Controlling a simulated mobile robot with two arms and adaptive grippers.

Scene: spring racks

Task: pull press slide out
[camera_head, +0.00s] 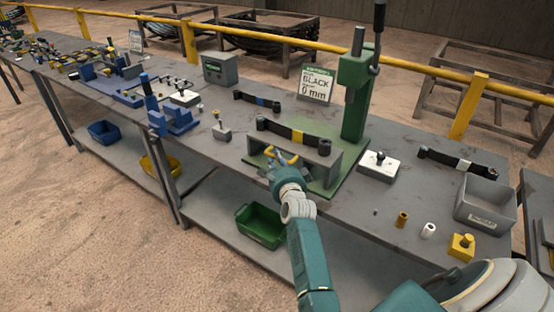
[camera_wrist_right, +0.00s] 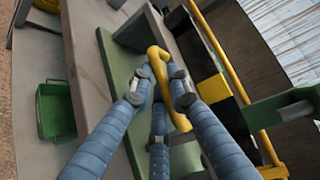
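The green press (camera_head: 355,85) stands on a green base plate on the workbench, with a lever at its top. My right gripper (camera_head: 276,162) is at this handle. In the right wrist view its blue fingers (camera_wrist_right: 161,88) close in on both sides of the handle. My left gripper is not in view.
Blue fixtures (camera_head: 170,115) stand to the left. A green crate (camera_head: 260,225) sits on the lower shelf. A yellow rail runs behind.

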